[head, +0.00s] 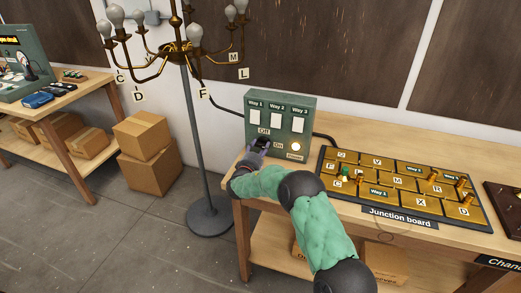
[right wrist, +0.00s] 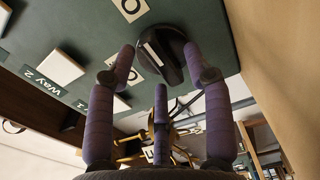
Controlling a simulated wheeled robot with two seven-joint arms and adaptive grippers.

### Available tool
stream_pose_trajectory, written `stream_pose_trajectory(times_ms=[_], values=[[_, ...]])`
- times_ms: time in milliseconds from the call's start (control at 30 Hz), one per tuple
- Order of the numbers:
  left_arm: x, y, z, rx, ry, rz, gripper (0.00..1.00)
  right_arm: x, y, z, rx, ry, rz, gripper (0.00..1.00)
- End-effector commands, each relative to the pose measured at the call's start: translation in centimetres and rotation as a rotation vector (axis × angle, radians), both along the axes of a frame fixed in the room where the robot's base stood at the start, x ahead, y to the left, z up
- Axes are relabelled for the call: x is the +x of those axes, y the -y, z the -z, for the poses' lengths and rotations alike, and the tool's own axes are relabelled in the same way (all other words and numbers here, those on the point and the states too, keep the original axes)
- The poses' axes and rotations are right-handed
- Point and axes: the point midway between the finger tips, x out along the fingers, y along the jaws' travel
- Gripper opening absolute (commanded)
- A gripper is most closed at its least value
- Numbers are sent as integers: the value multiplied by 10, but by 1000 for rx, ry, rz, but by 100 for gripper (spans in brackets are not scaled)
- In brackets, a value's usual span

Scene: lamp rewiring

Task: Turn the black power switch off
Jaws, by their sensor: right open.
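The black power switch (head: 263,141) is a rotary knob on the front of the green control box (head: 282,107), between an Off label above and an On label to its right. In the right wrist view the knob (right wrist: 163,54) carries a white pointer stripe; I cannot tell which label it points to. My right gripper (head: 256,150) is at the knob, partly covering it in the head view. In the right wrist view its purple fingers (right wrist: 160,62) are spread open, with the knob between and just beyond the tips; contact is unclear. My left gripper is not in view.
A round light (head: 295,146) glows near the box's lower right corner. Three white way switches sit above the knob. The junction board (head: 400,187) lies right of the box on the wooden bench. A chandelier (head: 178,48) on a grey stand (head: 209,215) stands to the left.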

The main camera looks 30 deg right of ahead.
Motion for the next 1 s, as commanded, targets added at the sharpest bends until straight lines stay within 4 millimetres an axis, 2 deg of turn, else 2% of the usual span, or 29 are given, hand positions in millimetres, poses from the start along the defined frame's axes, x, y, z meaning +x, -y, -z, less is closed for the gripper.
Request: stream_pose_trajectory(times_ms=[367,400,567,1000], values=[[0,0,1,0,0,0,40,4,5,-1,0,0,-1,52],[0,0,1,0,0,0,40,4,5,-1,0,0,-1,46],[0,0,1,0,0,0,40,4,5,-1,1,1,-1,1],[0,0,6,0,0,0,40,4,4,1,-38,-44,0,0]])
